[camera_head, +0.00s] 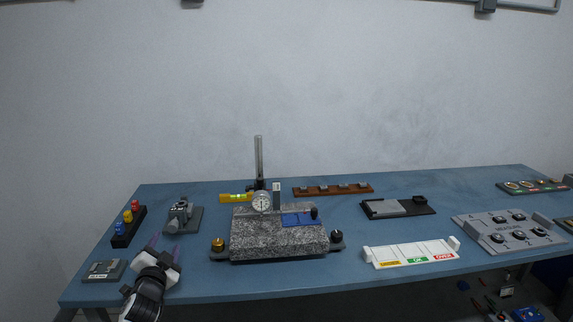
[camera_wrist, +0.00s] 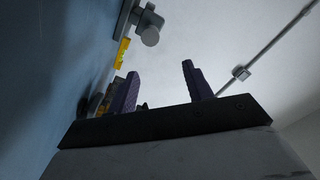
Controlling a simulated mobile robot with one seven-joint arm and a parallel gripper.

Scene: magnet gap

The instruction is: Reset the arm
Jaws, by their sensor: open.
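My gripper (camera_head: 165,248) is at the front left of the blue table in the head view, with its two purple fingers pointing up and away. The fingers also show in the wrist view (camera_wrist: 160,85), spread apart with nothing between them. The gripper is open and empty. It is just right of a small grey block with a label (camera_head: 104,270) and in front of a grey vise-like fixture (camera_head: 181,216). Whether the fingers touch the table cannot be told.
A granite plate (camera_head: 270,238) with a dial gauge (camera_head: 262,203) and post stands right of my gripper. A black rack with coloured pieces (camera_head: 128,226) is at left. A white labelled tray (camera_head: 411,253) and a grey panel (camera_head: 507,234) lie to the right. The blue table (camera_head: 330,283) is bare along its front.

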